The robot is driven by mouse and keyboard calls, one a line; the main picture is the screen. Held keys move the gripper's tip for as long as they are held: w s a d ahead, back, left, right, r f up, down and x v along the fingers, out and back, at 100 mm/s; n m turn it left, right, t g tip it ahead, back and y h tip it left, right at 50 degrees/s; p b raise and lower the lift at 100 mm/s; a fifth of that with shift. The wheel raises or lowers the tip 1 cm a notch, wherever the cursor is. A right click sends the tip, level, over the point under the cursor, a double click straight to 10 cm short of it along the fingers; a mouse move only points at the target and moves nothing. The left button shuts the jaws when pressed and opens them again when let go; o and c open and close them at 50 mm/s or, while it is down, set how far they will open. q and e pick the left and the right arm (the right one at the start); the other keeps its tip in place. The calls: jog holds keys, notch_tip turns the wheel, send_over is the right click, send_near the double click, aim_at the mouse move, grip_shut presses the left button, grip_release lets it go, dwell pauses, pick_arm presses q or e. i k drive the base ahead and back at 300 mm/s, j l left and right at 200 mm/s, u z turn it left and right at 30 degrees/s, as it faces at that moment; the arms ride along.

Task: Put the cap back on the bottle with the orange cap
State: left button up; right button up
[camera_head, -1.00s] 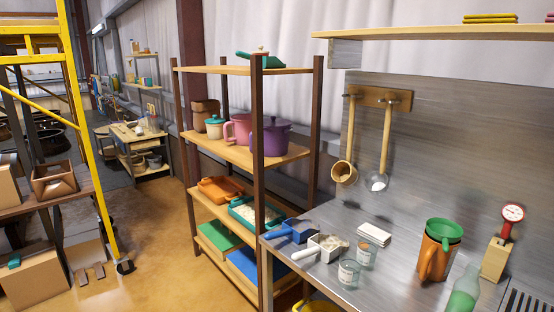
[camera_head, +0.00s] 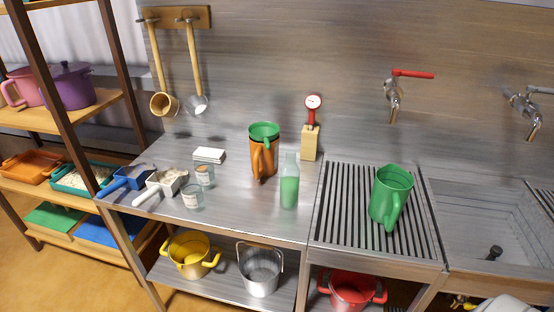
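A clear bottle with green contents (camera_head: 289,190) stands upright on the steel counter, just right of an orange jug. No cap shows on its mouth. I cannot make out an orange cap anywhere in view. Two small glass jars with pale labels stand further left: one jar (camera_head: 204,176) shows some orange near its top, the other jar (camera_head: 193,198) is in front of it. The jars are too small to tell if either is capped. Neither of my grippers is in view.
The orange jug (camera_head: 263,160) has a green funnel-like top. A green jug (camera_head: 391,197) stands on the drain rack.

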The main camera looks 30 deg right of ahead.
aim_at(290, 171)
jog(key=k+l+z, duration=0.1)
jog(key=z, duration=0.85)
